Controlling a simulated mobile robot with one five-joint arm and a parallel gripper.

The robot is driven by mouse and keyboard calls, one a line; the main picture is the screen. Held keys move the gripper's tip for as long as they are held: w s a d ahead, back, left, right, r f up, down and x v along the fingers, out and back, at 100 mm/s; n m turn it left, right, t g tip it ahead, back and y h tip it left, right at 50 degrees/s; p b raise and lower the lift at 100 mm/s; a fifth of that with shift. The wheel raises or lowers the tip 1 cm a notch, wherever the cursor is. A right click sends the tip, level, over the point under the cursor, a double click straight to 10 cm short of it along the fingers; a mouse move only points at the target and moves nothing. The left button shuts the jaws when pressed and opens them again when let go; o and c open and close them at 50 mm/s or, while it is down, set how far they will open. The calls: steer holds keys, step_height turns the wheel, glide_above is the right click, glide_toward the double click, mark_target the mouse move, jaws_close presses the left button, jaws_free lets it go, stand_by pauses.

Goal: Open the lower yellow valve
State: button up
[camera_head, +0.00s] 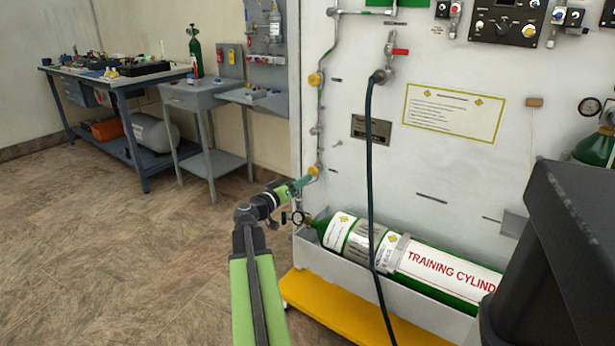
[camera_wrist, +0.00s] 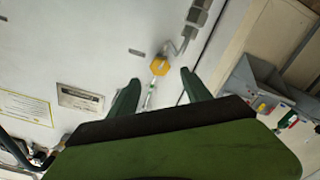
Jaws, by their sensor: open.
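The lower yellow valve (camera_head: 314,171) is a small yellow knob on the vertical pipe at the left edge of the white panel. It also shows in the wrist view (camera_wrist: 159,67), just beyond and between my fingertips. My gripper (camera_head: 303,182) reaches up to it from the lower left in the head view. In the wrist view my gripper (camera_wrist: 160,76) is open, with one finger on each side of the valve's line. Contact with the knob cannot be made out.
The upper yellow valve (camera_head: 315,79) sits higher on the same pipe. A dark hose (camera_head: 369,180) hangs to the right. The floor at left is clear.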

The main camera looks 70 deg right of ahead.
steer(key=v, duration=1)
steer(key=shift+a, duration=0.15)
steer(key=m, duration=0.6)
glide_toward(312, 172)
steer(key=x, duration=1)
steer(key=shift+f, duration=0.1)
steer(key=shift+c, duration=0.4)
